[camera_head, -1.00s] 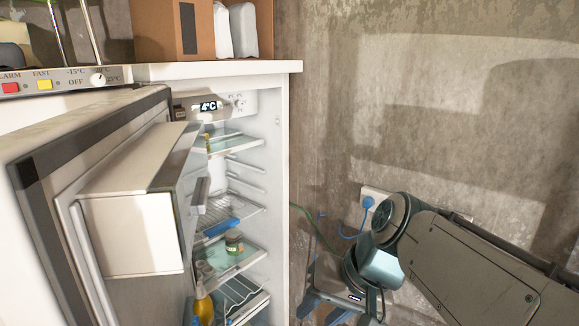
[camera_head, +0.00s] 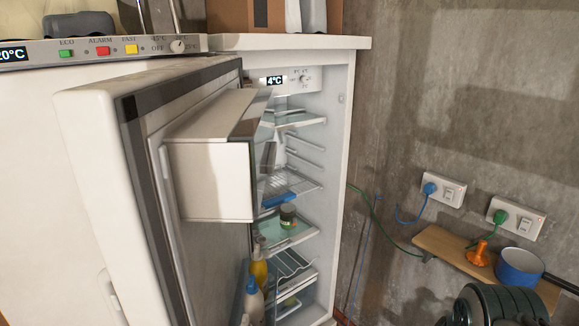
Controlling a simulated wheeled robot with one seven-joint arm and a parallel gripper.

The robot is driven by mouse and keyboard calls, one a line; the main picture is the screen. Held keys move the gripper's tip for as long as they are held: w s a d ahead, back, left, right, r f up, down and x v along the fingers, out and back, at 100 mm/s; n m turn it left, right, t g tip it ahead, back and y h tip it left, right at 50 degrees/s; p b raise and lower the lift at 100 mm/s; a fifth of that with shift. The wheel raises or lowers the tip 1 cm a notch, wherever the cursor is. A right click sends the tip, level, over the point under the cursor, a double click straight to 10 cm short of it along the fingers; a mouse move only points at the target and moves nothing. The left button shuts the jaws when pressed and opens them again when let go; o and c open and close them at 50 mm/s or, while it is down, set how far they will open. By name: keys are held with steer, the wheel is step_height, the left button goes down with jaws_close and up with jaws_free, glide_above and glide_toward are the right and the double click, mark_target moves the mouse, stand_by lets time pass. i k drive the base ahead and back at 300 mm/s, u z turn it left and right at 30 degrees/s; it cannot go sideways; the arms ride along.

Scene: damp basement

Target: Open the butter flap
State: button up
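The fridge door (camera_head: 97,190) stands open, with its inner side facing right. A white box-shaped compartment (camera_head: 209,181) sits high on that inner side. Its front, where I take the butter flap (camera_head: 258,118) to be, is a dark-edged panel seen almost edge-on. A small grey handle-like piece (camera_head: 268,157) sticks out from it. The flap looks shut, but the steep angle makes this hard to tell. Only a dark rounded part of my arm shows at the bottom right corner. My gripper is out of the frame, with nothing of mine touching the door.
The fridge interior (camera_head: 300,150) holds shelves, a jar (camera_head: 288,216) and a blue item (camera_head: 290,193). Bottles (camera_head: 259,270) stand low by the door. At right, a wooden wall shelf (camera_head: 450,256) bears a blue pot (camera_head: 520,266) and orange object (camera_head: 482,254). Cables hang beside the fridge.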

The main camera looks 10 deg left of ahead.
mark_target(259, 118)
steer(key=u, duration=0.55)
steer(key=k, duration=1.25)
steer(key=z, duration=0.05)
steer(key=i, duration=0.45)
steer(key=z, duration=0.8)
steer(key=i, duration=0.6)
steer(key=u, duration=0.6)
steer(key=i, duration=0.75)
steer(key=u, duration=0.8)
